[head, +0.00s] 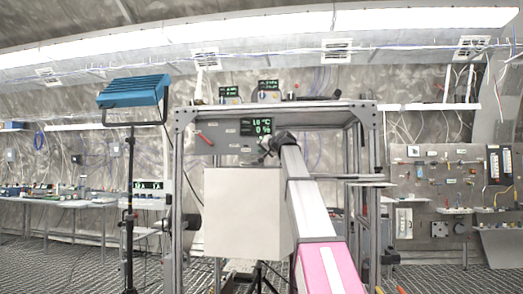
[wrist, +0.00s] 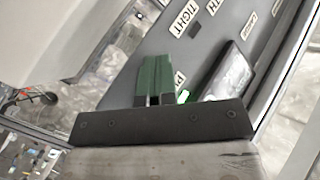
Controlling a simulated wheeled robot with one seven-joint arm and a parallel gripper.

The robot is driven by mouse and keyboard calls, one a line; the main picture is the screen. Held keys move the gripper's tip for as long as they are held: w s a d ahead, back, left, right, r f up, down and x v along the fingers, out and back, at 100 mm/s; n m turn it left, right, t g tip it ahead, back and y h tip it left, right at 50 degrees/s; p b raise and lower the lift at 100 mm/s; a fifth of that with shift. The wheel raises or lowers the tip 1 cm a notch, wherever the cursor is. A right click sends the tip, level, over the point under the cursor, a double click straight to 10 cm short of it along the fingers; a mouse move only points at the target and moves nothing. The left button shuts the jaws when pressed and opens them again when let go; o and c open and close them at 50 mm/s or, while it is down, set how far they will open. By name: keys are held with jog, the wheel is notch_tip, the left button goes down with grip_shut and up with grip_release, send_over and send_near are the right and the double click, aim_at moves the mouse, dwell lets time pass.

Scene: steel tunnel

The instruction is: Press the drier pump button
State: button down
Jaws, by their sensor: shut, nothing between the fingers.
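The grey control panel (head: 225,130) is set across the upper part of a metal-framed rack. It carries small white labels, a red-handled switch (head: 205,138) and a display (head: 263,127) reading about 18 °C and 0 %. My gripper (head: 268,147) is in front of the panel, just below the display. In the wrist view my gripper (wrist: 166,68) has its green fingers together, with nothing between them. They point at the grey panel (wrist: 225,45), which shows tilted with several labels, one reading TIGHT. I cannot pick out the drier pump button; the fingers hide part of a label.
A pale box-like block (head: 243,213) stands below the panel. A blue lamp (head: 134,91) on a black stand (head: 129,210) is left of the rack. A bench (head: 60,199) with small items is far left, and a tool board (head: 450,180) is right. Grated floor lies between.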

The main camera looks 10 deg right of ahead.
dwell(0.3)
jog(key=shift+s+a, duration=0.1)
jog(key=shift+s, duration=0.2)
jog(key=s+a, duration=0.2)
jog(key=s, duration=0.3)
jog(key=shift+s, duration=0.4)
dwell(0.3)
